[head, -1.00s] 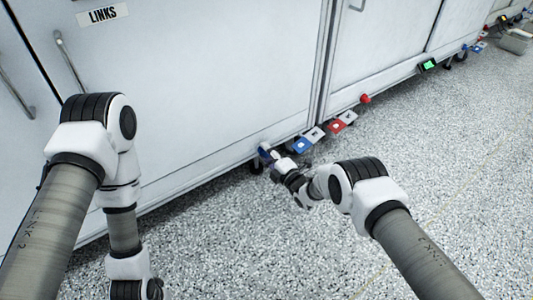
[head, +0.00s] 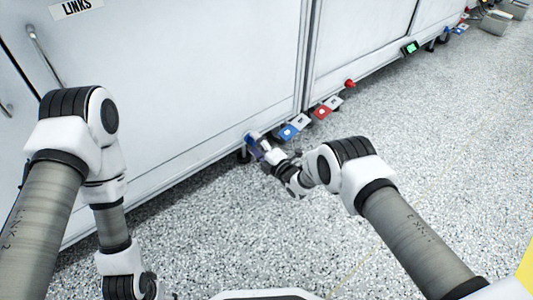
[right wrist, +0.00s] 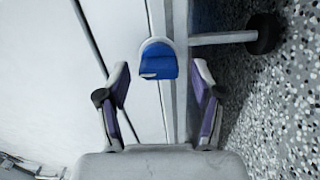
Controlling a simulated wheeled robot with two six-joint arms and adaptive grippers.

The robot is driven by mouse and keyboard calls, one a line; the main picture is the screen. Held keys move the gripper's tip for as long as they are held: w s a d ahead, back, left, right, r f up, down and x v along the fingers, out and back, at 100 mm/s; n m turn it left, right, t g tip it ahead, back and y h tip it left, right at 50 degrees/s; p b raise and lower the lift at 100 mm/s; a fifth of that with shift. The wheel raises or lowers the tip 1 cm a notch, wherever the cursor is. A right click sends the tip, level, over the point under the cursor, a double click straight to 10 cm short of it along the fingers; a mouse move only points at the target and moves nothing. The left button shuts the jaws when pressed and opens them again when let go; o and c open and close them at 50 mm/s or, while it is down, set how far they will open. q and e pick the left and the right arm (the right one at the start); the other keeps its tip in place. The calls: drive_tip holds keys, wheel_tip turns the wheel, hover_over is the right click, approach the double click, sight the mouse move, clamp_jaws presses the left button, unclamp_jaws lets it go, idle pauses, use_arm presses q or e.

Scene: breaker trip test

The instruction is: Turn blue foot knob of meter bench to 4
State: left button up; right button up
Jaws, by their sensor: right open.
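The blue foot knob (head: 250,138) sits low on the front edge of the white bench (head: 200,90), near a dark foot. In the right wrist view the blue knob (right wrist: 158,62) has a rounded top and a pale mark on its lower edge. My right gripper (head: 263,150) is at the knob in the head view. In the right wrist view the right gripper (right wrist: 161,75) is open, with one purple-lined finger on each side of the knob's line and clear gaps to both. The knob looks just beyond the fingertips. My left gripper is out of view; only its arm shows.
A bench foot (right wrist: 264,34) stands beside the knob. The speckled floor in front is free.

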drive_tip(key=v, duration=1)
drive_tip(key=shift+s+d, duration=0.2)
drive_tip(key=shift+s, duration=0.05)
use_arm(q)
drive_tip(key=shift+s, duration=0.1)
use_arm(e)
drive_tip(key=shift+s, duration=0.1)
